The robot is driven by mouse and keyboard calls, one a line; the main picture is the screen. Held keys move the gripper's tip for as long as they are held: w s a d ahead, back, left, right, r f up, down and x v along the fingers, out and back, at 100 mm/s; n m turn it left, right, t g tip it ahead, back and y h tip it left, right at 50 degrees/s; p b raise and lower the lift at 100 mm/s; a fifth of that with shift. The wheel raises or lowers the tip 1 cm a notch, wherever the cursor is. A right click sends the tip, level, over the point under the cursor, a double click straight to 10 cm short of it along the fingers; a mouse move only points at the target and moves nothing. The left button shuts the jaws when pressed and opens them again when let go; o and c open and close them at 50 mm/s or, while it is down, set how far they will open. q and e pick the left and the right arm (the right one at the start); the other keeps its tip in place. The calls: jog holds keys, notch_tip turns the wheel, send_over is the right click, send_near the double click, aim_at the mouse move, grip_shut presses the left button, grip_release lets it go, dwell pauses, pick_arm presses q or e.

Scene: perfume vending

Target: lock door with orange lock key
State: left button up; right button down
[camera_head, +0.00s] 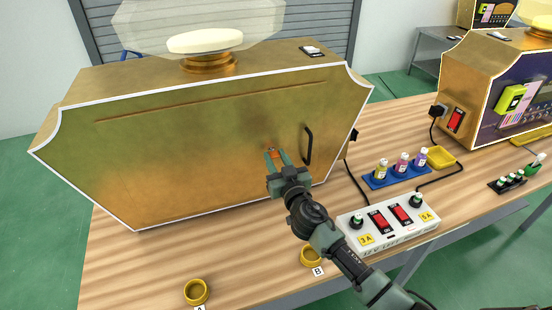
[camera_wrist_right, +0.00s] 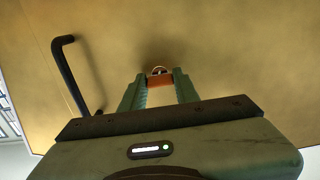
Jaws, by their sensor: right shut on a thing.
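The gold machine's large door (camera_head: 215,130) faces me and looks closed, with a black bar handle (camera_head: 308,146) at its right. My right gripper (camera_head: 275,153) is at the door, left of the handle. It is shut on the orange lock key (camera_wrist_right: 159,82), which shows between the fingertips in the right wrist view. A small round metal part (camera_wrist_right: 158,70) shows just beyond the key against the door face. Whether the key sits fully in the lock cannot be told. The handle also shows in the right wrist view (camera_wrist_right: 73,75). My left gripper is not in view.
A white power box (camera_head: 388,222) with red switches stands on the wooden table right of my arm. A blue tray (camera_head: 397,178) of small bottles is behind it. Yellow rings (camera_head: 196,291) lie near the front edge. A second machine (camera_head: 500,85) stands at right.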

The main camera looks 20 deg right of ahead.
jog(key=shift+n, duration=0.3)
jog(key=n, duration=1.7)
jog(key=shift+n, duration=0.3)
dwell(0.5)
jog(key=c, duration=1)
grip_release()
jog(key=shift+c, duration=0.2)
